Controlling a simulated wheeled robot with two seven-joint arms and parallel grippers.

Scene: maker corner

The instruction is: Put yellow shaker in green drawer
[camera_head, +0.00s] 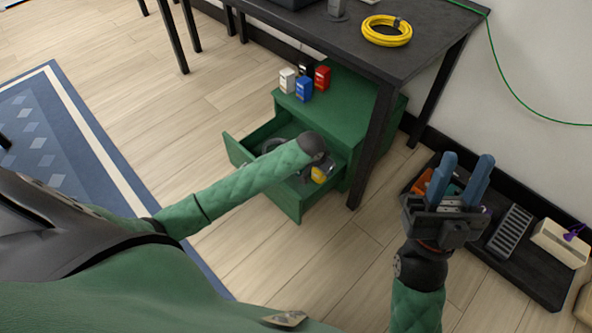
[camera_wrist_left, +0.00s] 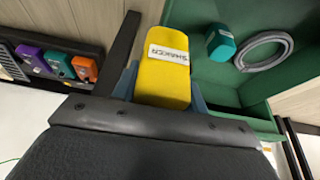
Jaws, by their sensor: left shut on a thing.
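The yellow shaker (camera_wrist_left: 165,68), a block with a white label, is between the fingers of my left gripper (camera_wrist_left: 163,92), which is shut on it. In the head view the yellow shaker (camera_head: 318,174) shows below my left wrist, in front of the open green drawer (camera_head: 284,202) near its right end. In the left wrist view the drawer (camera_wrist_left: 285,85) lies behind and right of the shaker. Its height over the drawer is hard to tell. My arm hides part of the drawer. My right gripper (camera_head: 467,160) is open and empty, fingers pointing up.
The drawer holds a grey coil (camera_wrist_left: 263,50) and a teal block (camera_wrist_left: 221,42). White (camera_head: 287,80), blue (camera_head: 304,89), red (camera_head: 322,77) and black containers stand on the green cabinet (camera_head: 345,110). A dark table (camera_head: 430,35) overhangs it. A black tray (camera_head: 530,265) with tools lies right.

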